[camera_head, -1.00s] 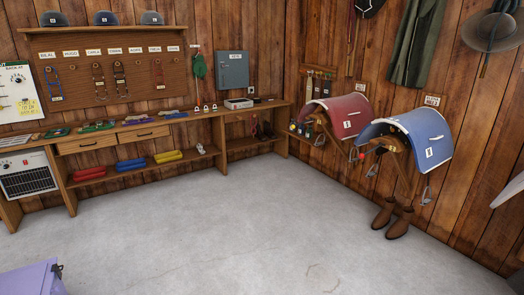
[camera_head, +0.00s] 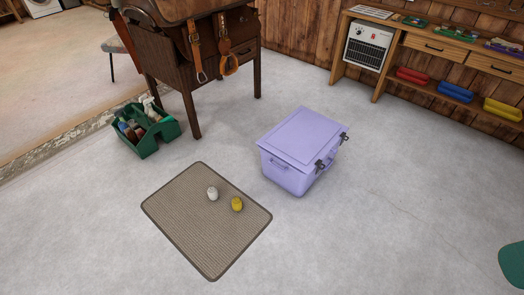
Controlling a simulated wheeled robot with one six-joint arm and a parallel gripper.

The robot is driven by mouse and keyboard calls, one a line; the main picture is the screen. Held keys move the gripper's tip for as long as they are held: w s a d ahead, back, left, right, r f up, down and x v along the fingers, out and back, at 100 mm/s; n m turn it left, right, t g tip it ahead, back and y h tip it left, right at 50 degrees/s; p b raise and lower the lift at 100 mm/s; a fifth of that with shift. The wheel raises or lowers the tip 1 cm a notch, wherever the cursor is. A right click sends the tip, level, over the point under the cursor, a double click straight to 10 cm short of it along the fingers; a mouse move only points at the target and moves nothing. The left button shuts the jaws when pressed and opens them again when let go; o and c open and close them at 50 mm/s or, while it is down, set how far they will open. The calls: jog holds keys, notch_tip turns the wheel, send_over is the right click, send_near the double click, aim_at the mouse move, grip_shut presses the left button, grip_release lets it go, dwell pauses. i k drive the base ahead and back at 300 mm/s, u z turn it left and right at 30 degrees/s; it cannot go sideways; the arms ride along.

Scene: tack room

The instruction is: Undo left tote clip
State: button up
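The lilac tote (camera_head: 301,143) stands on the concrete floor near the middle of the picture, with its lid down. Two dark clips show on its right-facing side: the nearer, left one in the picture (camera_head: 320,165) and the farther, right one (camera_head: 344,137). Both look fastened over the lid edge, but they are too small to tell for sure. My gripper is not in view.
A mat (camera_head: 185,225) with a white and a yellow jar lies left of the tote. A green caddy (camera_head: 146,136) and a dark wooden desk (camera_head: 165,70) stand behind. A bench (camera_head: 345,52) runs along the back wall. The floor right of the tote is clear. A teal shape (camera_head: 513,264) is cut off at the right edge.

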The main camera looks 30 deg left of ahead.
aim_at(319, 163)
jog(key=u, duration=0.5)
jog(key=i, duration=0.75)
jog(key=u, duration=0.85)
jog(key=i, duration=1.15)
jog(key=z, duration=0.5)
